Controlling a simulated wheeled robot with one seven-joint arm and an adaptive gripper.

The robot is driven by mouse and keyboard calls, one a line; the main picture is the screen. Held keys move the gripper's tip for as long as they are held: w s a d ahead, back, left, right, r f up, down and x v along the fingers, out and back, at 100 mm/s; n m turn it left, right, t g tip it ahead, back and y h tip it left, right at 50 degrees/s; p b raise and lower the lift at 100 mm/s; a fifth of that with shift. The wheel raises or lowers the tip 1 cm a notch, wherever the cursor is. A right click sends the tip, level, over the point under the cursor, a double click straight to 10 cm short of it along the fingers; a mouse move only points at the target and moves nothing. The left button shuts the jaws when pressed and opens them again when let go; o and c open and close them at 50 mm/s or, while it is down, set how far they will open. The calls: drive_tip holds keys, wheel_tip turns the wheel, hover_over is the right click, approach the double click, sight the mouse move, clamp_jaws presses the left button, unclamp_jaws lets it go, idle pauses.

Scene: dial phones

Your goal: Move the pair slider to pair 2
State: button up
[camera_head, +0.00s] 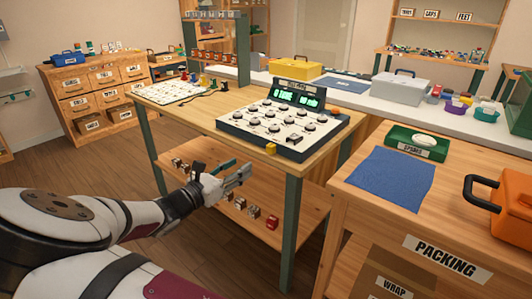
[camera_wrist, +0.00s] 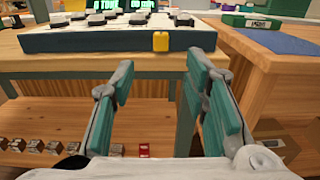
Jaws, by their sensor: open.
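The tester console (camera_head: 281,124) is a dark blue-grey box with a pale top of dark knobs and a lit green display (camera_head: 297,97). It stands on the wooden table. A small yellow block (camera_head: 271,149), which looks like the slider's handle, sits on its front face; it also shows in the wrist view (camera_wrist: 161,41). I cannot read any pair marks beside it. My gripper (camera_head: 240,174) is open and empty, in front of the table and lower than the console. In the wrist view, its green-padded fingers (camera_wrist: 160,75) stand apart, with the yellow block beyond them, between the tips.
The wooden table (camera_head: 206,109) has a front edge between my gripper and the console. A lower shelf (camera_head: 215,207) holds several small blocks. A packing bench (camera_head: 360,216) with a blue mat (camera_head: 390,180) stands to the right. Open air surrounds my fingers.

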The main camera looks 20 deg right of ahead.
sight(269, 148)
drive_tip(key=b+x, duration=0.2)
drive_tip(key=x, duration=1.1)
drive_tip(key=shift+d, duration=0.1)
drive_tip(key=shift+c, duration=0.3)
clamp_jaws()
